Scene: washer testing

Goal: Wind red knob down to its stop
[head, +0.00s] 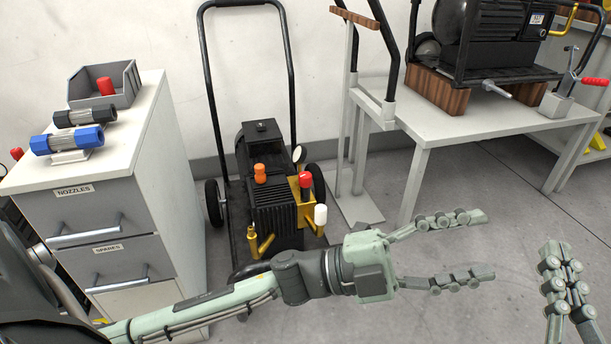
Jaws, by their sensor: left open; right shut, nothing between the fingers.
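The red knob (306,180) stands on a brass fitting (302,193) on the right side of a black wheeled machine (270,205) in the middle of the head view. My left gripper (482,246) is open and empty, in front of and to the right of the machine, with its fingers pointing right. It is apart from the knob. My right gripper (562,258) is at the right edge, pointing up, with its fingers together and nothing between them. Its lower part runs out of the picture.
An orange knob (259,172) and a white knob (320,215) are near the red one. A drawer cabinet (95,215) stands left, with a grey bin (103,84) on top. A white table (440,128) stands right.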

